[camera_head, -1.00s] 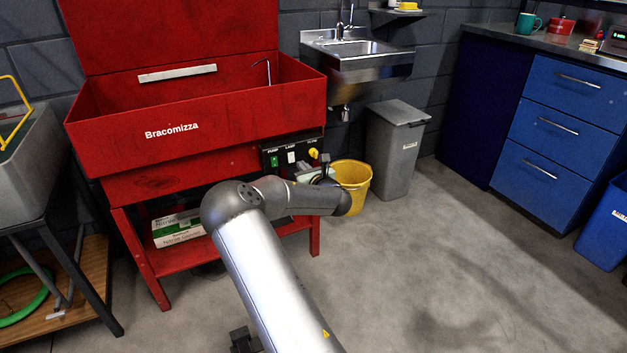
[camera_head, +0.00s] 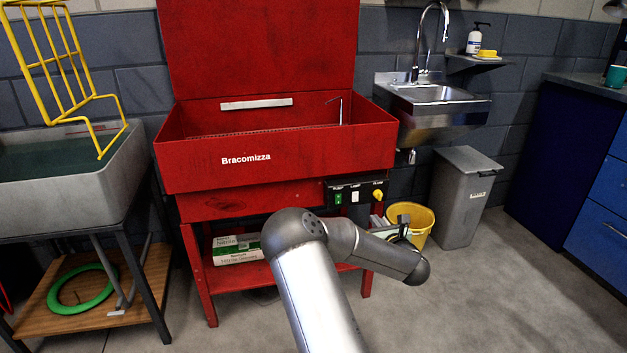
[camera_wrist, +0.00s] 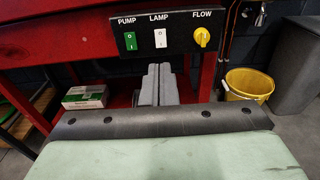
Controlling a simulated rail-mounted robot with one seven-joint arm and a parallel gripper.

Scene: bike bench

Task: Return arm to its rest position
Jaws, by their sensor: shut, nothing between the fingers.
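My gripper (camera_wrist: 158,84) shows in the wrist view, its two grey fingers together with nothing between them. It points toward the front of the red parts washer, below the control panel (camera_wrist: 160,35) with its green pump switch, white lamp switch and yellow flow knob. The fingers appear clear of the panel. In the head view my arm is bent in front of the washer, and its wrist end mostly hides the gripper.
The red washer (camera_head: 208,178) stands ahead with a box of gloves (camera_head: 236,250) on its lower shelf. A yellow bucket (camera_head: 421,224) and grey bin (camera_head: 466,205) stand right. A grey tub (camera_head: 40,190) is on the left. Open floor lies at the front right.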

